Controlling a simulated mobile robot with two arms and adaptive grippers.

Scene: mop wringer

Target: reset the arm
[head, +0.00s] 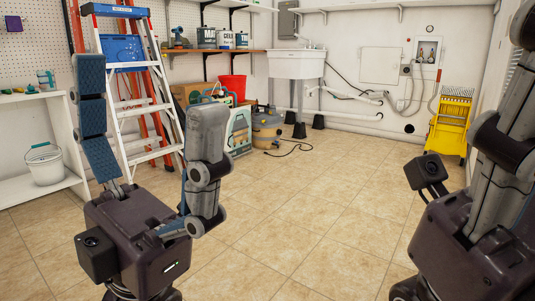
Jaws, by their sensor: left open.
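My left gripper (148,92) is raised at the left with its two fingers spread wide apart. One finger shows its blue pads, the other its grey back. Nothing is held between them. My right gripper (512,100) is at the right edge. Its grey finger points up, and the rest is cut off by the frame, so its opening cannot be judged. The yellow mop wringer bucket (448,135) stands on the floor by the right wall, beyond my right gripper and apart from it.
A stepladder (135,105) leans at the left near white shelves (35,192) holding a white bucket (44,164). A sink (297,65), a shop vacuum (266,130) and boxes with a red bucket (232,85) stand at the back. The middle tiled floor (310,205) is clear.

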